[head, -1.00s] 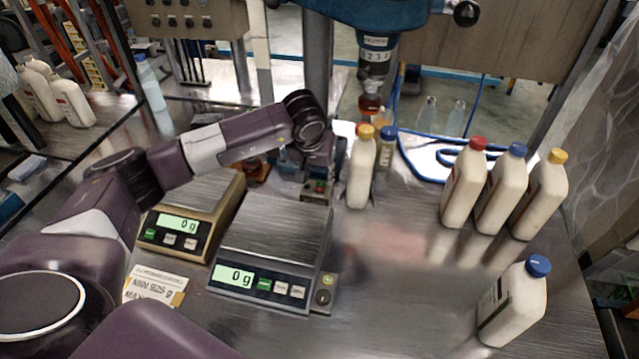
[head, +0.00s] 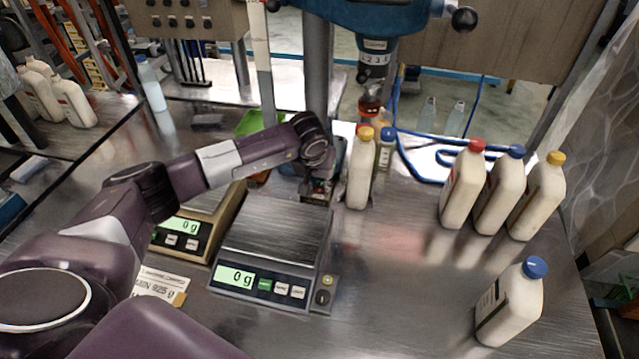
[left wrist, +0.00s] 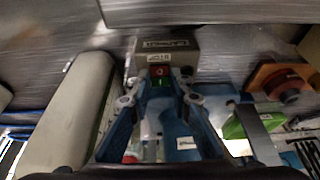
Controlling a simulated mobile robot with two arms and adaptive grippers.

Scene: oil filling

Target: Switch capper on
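The capper (head: 375,55) is a blue machine on a grey column at the top of the head view. Its grey switch box (left wrist: 190,45) shows in the left wrist view, with a red and green switch (left wrist: 160,75) on its face. In the head view the box is mostly hidden behind my left wrist. My left gripper (left wrist: 160,100) has its blue-grey fingers apart, with nothing between them. The switch appears between and just beyond the fingertips; I cannot tell whether they touch. My right gripper is not in view.
A white bottle with a yellow cap (head: 361,170) stands right beside my left wrist. Two scales (head: 272,235) reading 0 g lie in front. Several white bottles (head: 498,195) stand to the right. A green object (head: 249,122) lies behind my arm.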

